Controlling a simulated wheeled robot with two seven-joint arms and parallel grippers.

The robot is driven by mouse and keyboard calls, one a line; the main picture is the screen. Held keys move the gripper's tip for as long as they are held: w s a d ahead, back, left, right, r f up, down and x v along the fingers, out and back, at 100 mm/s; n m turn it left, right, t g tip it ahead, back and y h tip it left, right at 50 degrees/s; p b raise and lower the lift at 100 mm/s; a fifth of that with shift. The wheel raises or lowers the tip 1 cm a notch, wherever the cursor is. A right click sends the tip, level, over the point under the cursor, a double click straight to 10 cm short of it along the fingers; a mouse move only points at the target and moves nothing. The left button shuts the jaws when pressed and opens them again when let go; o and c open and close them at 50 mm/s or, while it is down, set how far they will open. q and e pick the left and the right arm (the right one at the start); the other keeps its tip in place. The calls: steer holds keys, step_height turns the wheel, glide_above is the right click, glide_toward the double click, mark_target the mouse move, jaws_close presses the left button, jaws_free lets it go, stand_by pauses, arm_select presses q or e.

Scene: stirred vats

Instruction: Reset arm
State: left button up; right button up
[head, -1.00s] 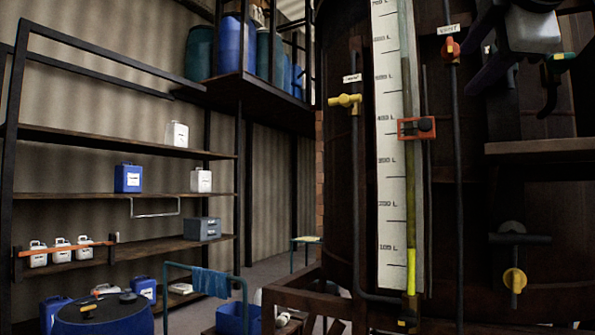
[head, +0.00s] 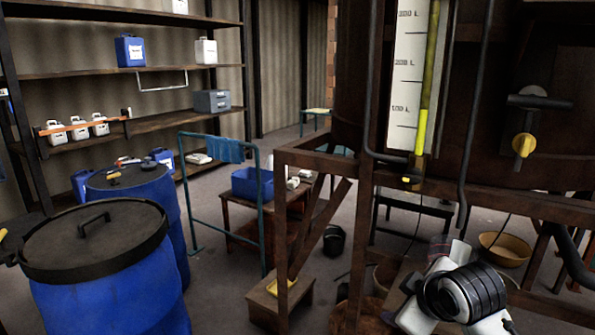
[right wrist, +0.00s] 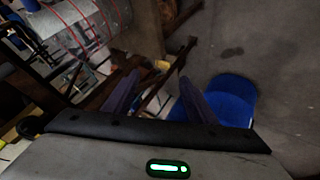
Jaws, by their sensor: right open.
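My right arm (head: 465,295) shows low at the right of the head view, in front of the vat's rusty frame. Its gripper shows best in the right wrist view (right wrist: 158,98), with two dark purple fingers spread apart and nothing between them. In the head view the fingers are mostly hidden by the wrist and too small to read. My left gripper is in neither view.
A large blue drum (head: 110,285) with a black lid stands at front left, another blue drum (head: 140,205) behind it. A teal rail (head: 262,215), a wooden step (head: 280,302) and the vat frame (head: 330,160) stand mid-view. A yellow valve handle (head: 523,145) juts from the vat.

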steer(key=s+f+m+g, duration=0.2)
steer(key=s+f+m, duration=0.1)
steer(key=s+f, duration=0.95)
steer(key=s+d+f+m+g, duration=0.1)
steer(key=s+f+m+g, duration=0.15)
steer(key=s, duration=0.75)
steer(key=s+d+f+m+g, duration=0.1)
steer(key=s+f+m, duration=0.15)
steer(key=s, duration=0.75)
steer(key=w+a+f+t+y, duration=0.1)
steer(key=a+f+t, duration=0.1)
steer(key=f, duration=0.4)
steer(key=w+a+f+t+y, duration=0.1)
steer(key=w+a+f+t, duration=0.1)
steer(key=f, duration=0.4)
steer(key=shift+w+a+f+n+t, duration=0.3)
steer(key=shift+a+f+t, duration=0.1)
steer(key=shift+a+t, duration=0.3)
steer(key=shift+d, duration=0.1)
